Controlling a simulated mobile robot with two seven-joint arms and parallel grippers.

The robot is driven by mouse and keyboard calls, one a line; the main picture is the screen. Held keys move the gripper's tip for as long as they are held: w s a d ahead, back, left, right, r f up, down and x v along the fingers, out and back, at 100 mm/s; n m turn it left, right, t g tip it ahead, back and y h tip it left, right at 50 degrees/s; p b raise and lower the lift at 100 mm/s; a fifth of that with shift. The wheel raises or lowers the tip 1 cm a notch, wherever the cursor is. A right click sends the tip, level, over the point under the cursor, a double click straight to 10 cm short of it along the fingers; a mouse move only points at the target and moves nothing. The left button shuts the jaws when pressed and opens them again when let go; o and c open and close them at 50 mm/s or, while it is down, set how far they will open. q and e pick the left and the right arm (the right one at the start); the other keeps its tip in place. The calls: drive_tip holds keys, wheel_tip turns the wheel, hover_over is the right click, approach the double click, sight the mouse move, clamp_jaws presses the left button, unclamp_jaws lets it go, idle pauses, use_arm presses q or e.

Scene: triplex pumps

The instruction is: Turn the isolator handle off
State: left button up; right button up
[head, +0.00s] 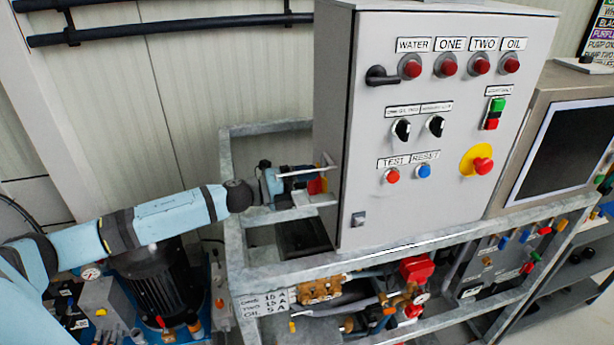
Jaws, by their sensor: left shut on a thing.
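The isolator handle (315,186), red with a bit of yellow, is on the left side wall of the grey control cabinet (345,130). It is partly hidden by my left gripper (318,183), which comes in from the left with its pale fingers on either side of the handle. The left gripper is shut on the handle, close against the cabinet's side. The handle's exact angle is hard to tell because the fingers cover much of it. My right gripper does not show.
The cabinet front carries red lamps (449,65), a black door handle (382,76), switches and a red emergency stop (483,165). A metal frame (235,240) surrounds the cabinet base. A black motor (155,280) stands below my left arm. A screen (560,150) is at right.

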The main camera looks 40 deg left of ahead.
use_arm(q)
drive_tip(key=shift+n+p, duration=0.75)
drive_tip(key=shift+n, duration=0.45)
drive_tip(key=o, duration=0.9)
drive_tip(key=shift+b+v, duration=1.5)
drive_tip(key=shift+v, duration=5.4)
drive_tip(key=shift+a, duration=0.1)
